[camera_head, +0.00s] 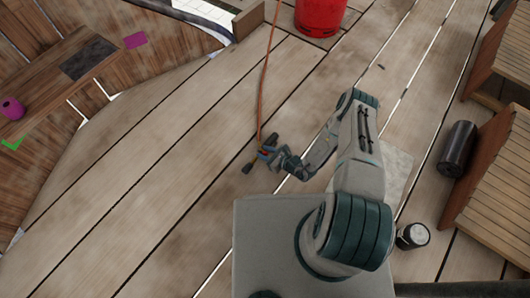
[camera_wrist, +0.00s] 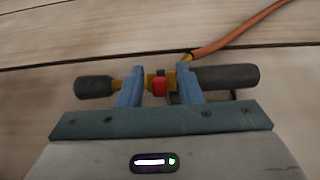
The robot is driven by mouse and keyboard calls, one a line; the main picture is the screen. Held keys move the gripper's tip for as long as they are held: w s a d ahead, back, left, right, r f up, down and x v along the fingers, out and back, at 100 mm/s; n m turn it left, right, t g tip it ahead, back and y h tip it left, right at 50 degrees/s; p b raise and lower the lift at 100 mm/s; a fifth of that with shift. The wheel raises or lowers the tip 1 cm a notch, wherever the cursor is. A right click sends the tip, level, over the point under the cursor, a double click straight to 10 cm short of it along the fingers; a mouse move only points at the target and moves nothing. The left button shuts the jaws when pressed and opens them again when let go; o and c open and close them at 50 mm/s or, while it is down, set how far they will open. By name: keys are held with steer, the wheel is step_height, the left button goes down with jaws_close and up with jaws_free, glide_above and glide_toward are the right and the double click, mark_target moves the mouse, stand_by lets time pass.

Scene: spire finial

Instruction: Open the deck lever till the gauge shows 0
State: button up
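My gripper (camera_head: 266,154) is low over the plank deck in the head view. Its two blue fingers (camera_wrist: 158,82) stand apart in the wrist view. A torch-like tool (camera_wrist: 225,76) lies across them, with a black part at each end, yellow metal and a red piece between the fingers. I cannot tell whether the fingers press on it. One black end (camera_head: 247,168) shows beside my gripper in the head view. An orange hose (camera_head: 264,85) runs from the tool toward a red cylinder (camera_head: 320,14). I cannot make out a deck lever or a gauge reading.
A wooden bench (camera_head: 50,75) at left holds a dark plate (camera_head: 87,59) and a magenta object (camera_head: 11,108). At right are a dark roll (camera_head: 457,149), slatted wooden furniture (camera_head: 500,190) and a small can (camera_head: 412,236). The deck planks left of my gripper are clear.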

jaws_close()
steer(key=shift+r, duration=0.15)
